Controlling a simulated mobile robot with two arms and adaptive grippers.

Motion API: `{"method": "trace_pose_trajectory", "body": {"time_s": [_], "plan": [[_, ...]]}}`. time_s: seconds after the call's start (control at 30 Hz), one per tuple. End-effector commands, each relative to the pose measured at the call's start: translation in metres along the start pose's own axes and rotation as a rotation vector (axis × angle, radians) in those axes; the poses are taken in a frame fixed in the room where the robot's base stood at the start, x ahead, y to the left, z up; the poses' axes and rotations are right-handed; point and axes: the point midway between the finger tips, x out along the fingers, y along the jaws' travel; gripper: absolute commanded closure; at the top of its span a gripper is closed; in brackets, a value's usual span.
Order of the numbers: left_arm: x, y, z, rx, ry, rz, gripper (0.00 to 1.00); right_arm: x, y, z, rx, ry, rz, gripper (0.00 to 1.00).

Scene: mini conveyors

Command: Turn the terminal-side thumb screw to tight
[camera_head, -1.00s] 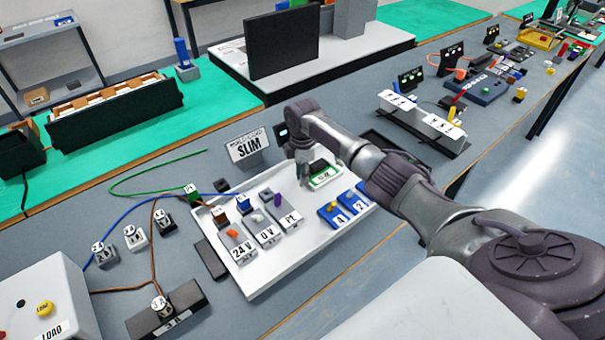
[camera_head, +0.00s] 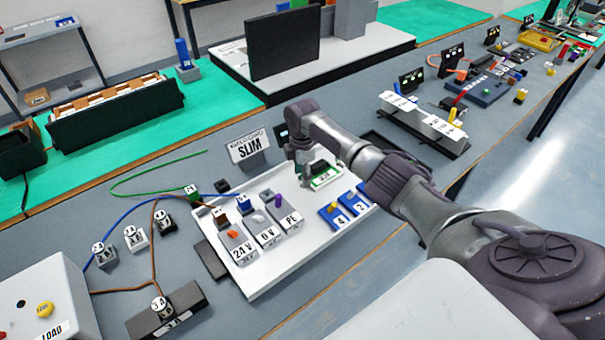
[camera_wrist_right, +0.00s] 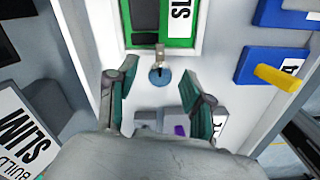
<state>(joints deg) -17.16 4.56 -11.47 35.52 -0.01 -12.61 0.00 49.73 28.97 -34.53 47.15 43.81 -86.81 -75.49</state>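The thumb screw shows in the right wrist view as a small metal tab on a round blue-grey base (camera_wrist_right: 159,78), at the near edge of a green-framed module (camera_wrist_right: 192,41). My right gripper (camera_wrist_right: 158,73) is open; its two fingers stand apart, left and right of the screw, with no contact visible. In the head view my right gripper (camera_head: 303,180) is over the white tray, beside the green module (camera_head: 325,177), and its arm hides the screw there. My left gripper is not in view.
The white tray (camera_head: 262,288) also carries grey terminal blocks marked 24 V, 0 V and PE (camera_head: 289,222), close to the gripper. A SLIM sign (camera_head: 248,148) stands behind. Blue, brown and green wires lie left.

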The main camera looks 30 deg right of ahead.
Motion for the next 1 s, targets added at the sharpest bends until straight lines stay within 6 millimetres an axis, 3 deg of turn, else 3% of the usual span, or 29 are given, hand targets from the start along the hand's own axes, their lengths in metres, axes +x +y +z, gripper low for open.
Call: {"method": "trace_pose_trajectory", "body": {"time_s": [0.27, 0.7, 1.0], "plan": [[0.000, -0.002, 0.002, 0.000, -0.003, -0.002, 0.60, -0.009, 0.001, 0.000, 0.000, 0.000, 0.002, 0.49], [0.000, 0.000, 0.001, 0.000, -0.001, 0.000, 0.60, -0.096, 0.001, 0.000, 0.000, -0.001, 0.003, 0.49], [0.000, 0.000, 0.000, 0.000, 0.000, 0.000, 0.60, -0.120, 0.000, 0.000, 0.000, 0.000, 0.000, 0.49]]}}
